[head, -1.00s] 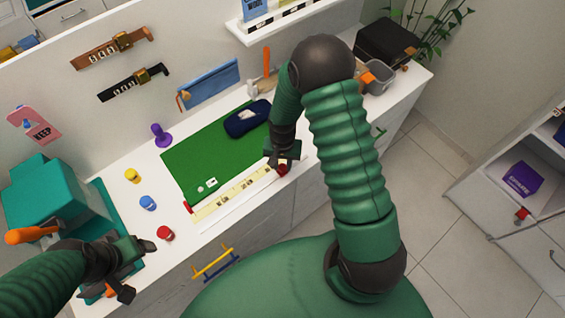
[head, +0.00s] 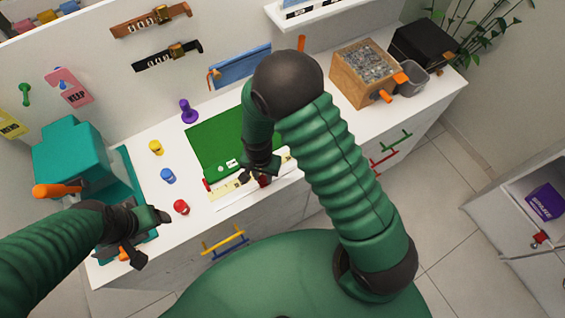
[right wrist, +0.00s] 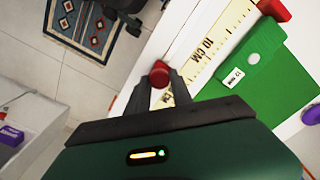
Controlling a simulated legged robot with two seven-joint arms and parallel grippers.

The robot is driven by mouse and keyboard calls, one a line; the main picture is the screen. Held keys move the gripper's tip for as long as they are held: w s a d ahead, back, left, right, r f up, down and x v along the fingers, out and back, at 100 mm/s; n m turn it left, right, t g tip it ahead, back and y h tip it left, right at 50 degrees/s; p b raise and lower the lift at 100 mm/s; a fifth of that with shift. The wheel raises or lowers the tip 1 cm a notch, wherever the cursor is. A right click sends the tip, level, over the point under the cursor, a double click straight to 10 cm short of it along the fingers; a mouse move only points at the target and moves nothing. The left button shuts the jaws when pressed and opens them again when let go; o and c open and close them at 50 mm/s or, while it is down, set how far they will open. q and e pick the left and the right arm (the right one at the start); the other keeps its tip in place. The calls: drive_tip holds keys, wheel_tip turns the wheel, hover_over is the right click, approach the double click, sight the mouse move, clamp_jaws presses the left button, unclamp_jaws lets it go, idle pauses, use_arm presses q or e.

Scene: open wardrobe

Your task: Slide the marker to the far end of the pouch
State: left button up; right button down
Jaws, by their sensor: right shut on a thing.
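The red marker (head: 264,181) is at the near edge of the pale yellow ruler strip (head: 229,187). My right gripper (head: 259,179) is shut on it. In the right wrist view the red marker (right wrist: 160,74) sits between the fingertips, and the ruler (right wrist: 214,42), labelled 10 CM, runs away to the upper right. A red end block (right wrist: 273,9) stands at that end. My left gripper (head: 141,236) is open and empty near the teal machine's base.
A green mat (head: 213,141) lies behind the ruler. Yellow (head: 156,147), blue (head: 168,175) and red (head: 181,207) small pieces stand to its left, and a purple stamp (head: 188,111) behind. A wooden box (head: 365,82) stands at the right. The counter's front edge is close.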

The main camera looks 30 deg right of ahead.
drive_tip(key=a, duration=0.4)
drive_tip(key=shift+r, duration=0.1)
drive_tip(key=shift+s+a, duration=0.1)
drive_tip(key=shift+a, duration=0.1)
drive_tip(key=c, duration=1.5)
unclamp_jaws()
drive_tip(key=o, duration=0.4)
drive_tip(key=shift+s, duration=0.15)
drive_tip(key=shift+c, duration=0.2)
drive_tip(key=shift+r, duration=0.25)
wheel_tip(320, 180, up, 16)
drive_tip(key=b, duration=0.1)
drive_tip(key=shift+r, duration=0.15)
